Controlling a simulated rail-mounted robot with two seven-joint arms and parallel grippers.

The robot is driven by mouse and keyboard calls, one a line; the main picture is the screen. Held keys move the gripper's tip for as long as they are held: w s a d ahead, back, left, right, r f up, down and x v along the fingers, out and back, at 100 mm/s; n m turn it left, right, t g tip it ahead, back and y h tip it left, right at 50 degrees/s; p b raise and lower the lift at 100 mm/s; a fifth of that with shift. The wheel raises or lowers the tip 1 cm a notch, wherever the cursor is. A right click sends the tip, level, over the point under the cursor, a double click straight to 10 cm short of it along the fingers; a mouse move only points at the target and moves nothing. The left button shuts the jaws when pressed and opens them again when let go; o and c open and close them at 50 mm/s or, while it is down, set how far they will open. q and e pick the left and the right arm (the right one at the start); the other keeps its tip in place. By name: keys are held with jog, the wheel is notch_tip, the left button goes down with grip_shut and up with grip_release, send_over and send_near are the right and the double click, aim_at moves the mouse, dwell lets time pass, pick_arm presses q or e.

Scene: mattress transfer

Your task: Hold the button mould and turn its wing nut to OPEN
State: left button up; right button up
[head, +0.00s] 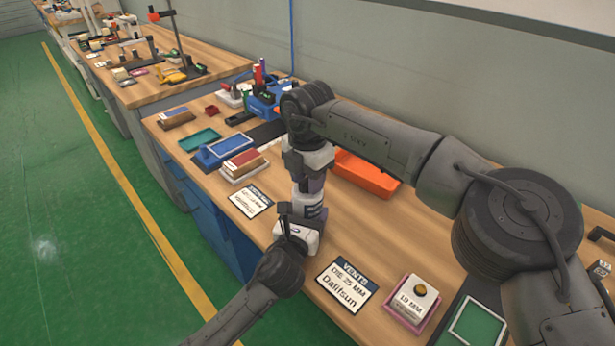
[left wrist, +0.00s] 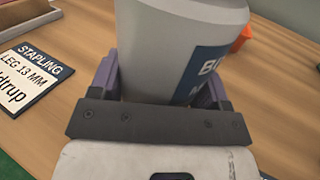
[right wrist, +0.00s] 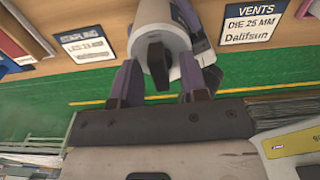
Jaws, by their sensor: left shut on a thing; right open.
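The button mould is a grey cylinder with a blue label, seen large in the left wrist view (left wrist: 175,45) and between my two grippers in the head view (head: 310,200). My left gripper (left wrist: 165,85) is shut on its body, one finger on each side. The wing nut (right wrist: 158,65) is dark and stands out from the mould's pale end (right wrist: 155,28) in the right wrist view. My right gripper (right wrist: 157,75) is open, its purple fingers on either side of the wing nut with gaps showing. I cannot read any OPEN mark.
A VENTS card (head: 346,286) and a STAPLING card (head: 250,200) lie on the wooden bench. An orange tray (head: 366,176) stands behind the mould. A pink tray with a block (head: 412,302) and a green-topped tray (head: 475,328) stand at the right.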

pick_arm(q)
jog(key=shift+r, duration=0.1)
pick_arm(e)
jog(key=shift+c, duration=0.4)
grip_shut()
jog(key=n, duration=0.8)
jog(key=shift+n, duration=0.4)
jog(key=n, duration=0.4)
jog(key=shift+n, duration=2.5)
